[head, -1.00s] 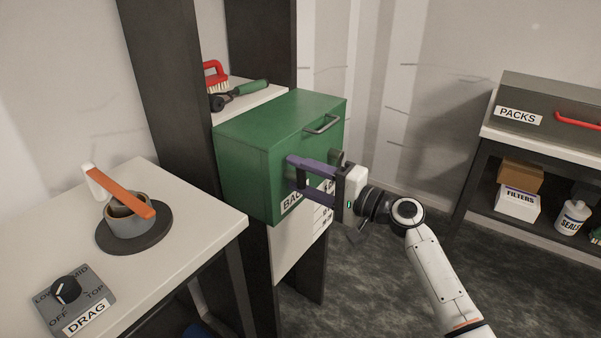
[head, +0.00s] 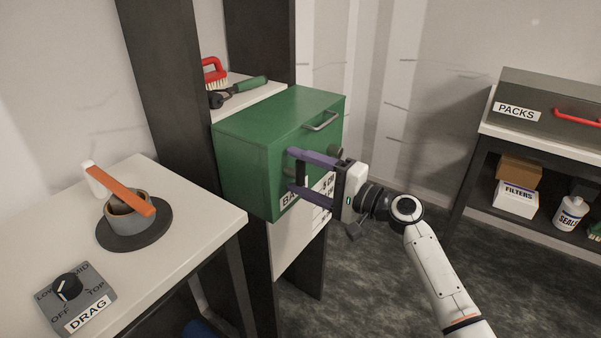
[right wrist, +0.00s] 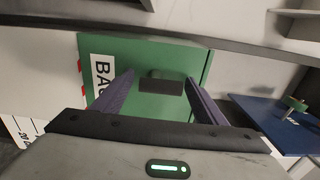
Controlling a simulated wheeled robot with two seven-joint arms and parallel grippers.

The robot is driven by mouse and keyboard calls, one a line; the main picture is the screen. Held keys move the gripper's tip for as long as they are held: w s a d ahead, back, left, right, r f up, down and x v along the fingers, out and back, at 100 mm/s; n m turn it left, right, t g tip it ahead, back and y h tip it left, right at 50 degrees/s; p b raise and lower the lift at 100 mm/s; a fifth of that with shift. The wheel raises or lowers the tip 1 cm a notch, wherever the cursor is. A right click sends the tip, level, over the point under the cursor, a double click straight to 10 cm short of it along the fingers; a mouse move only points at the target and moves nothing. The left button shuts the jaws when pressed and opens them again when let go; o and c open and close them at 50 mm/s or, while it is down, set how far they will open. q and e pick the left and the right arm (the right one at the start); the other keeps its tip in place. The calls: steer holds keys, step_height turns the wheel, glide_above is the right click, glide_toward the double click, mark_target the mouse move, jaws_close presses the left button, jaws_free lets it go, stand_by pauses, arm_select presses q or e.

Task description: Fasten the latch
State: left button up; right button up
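The gripper hides part of the front in the head view. My left gripper is not in view.
A pale table (head: 185,215) at left bears a dial panel (head: 70,297) and a pot with an orange-handled tool (head: 126,215). Dark posts flank the shelf. A grey "PACKS" case (head: 540,95) stands on the right bench.

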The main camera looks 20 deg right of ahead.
steer(key=b+v, duration=0.1)
steer(key=v, duration=0.9)
steer(key=shift+s+d, duration=0.1)
stand_by(0.3)
steer(key=s+a+f+n+g+h, duration=0.25)
steer(key=s+f, duration=0.35)
steer(key=f, duration=0.6)
steer(key=s+a+f+n+g+h, duration=0.25)
steer(key=s+f, duration=0.35)
steer(key=f, duration=0.7)
steer(key=s+a+f+n+h, duration=0.1)
steer(key=s+a+f+n, duration=0.1)
steer(key=s, duration=0.6)
steer(key=s+a+f+n+h, duration=0.2)
steer(key=s+f+n, duration=0.3)
steer(key=s, duration=0.3)
steer(key=shift+f+n+g, duration=0.3)
steer(key=shift+n, duration=0.1)
